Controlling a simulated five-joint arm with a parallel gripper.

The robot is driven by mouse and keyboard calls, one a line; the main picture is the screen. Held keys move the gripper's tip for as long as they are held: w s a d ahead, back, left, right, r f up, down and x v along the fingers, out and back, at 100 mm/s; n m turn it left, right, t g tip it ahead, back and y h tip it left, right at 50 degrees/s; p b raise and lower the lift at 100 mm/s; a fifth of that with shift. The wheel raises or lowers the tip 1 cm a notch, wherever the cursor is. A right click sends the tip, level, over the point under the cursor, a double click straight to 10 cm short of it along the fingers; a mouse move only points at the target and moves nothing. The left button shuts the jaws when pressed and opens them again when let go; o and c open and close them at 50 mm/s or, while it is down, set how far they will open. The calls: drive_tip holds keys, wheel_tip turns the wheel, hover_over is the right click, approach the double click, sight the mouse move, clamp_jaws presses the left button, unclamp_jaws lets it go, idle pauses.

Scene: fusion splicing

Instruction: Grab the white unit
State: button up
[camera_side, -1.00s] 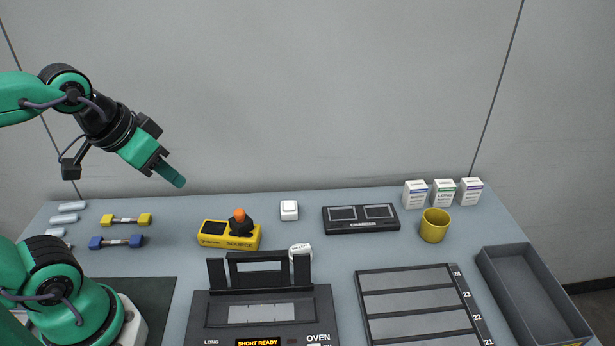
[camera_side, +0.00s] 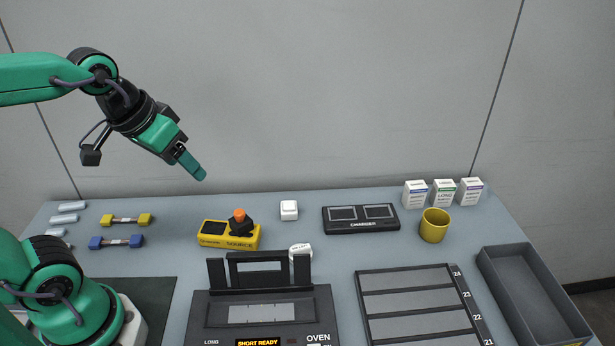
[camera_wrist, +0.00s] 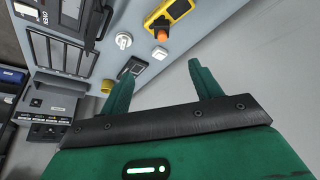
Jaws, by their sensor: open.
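A small white block (camera_side: 289,210) stands on the grey table, right of the yellow source unit (camera_side: 229,235). It also shows in the wrist view (camera_wrist: 159,53), ahead of the gap between my fingers. A second small white piece (camera_side: 300,250) with dark print on it stands behind the oven (camera_side: 261,315); it looks rounded in the wrist view (camera_wrist: 123,40). I cannot tell for certain which one the white unit is. My gripper (camera_side: 199,173) is in the air above the back left of the table, up and left of both. It is open and empty in the wrist view (camera_wrist: 161,68).
The source unit carries an orange-topped black knob (camera_side: 239,222). A black charger (camera_side: 361,218) and a yellow cup (camera_side: 435,225) stand to the right. White boxes (camera_side: 444,192) stand at the back right. A slotted rack (camera_side: 410,303) and a grey bin (camera_side: 534,295) lie in front.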

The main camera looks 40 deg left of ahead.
drive_tip(key=w+f+n+g, duration=0.1)
drive_tip(key=w+n, duration=0.1)
drive_tip(key=w, duration=0.5)
drive_tip(key=n+g, duration=0.4)
drive_tip(key=n, duration=0.2)
hover_over(289, 204)
drive_tip(key=f, duration=1.5)
drive_tip(key=shift+s+f, duration=0.25)
drive_tip(key=shift+s, duration=0.05)
drive_tip(key=shift+w+f, duration=0.25)
drive_tip(key=shift+f, duration=4.15)
drive_tip(key=c, duration=1.1)
drive_tip(key=shift+r, duration=0.15)
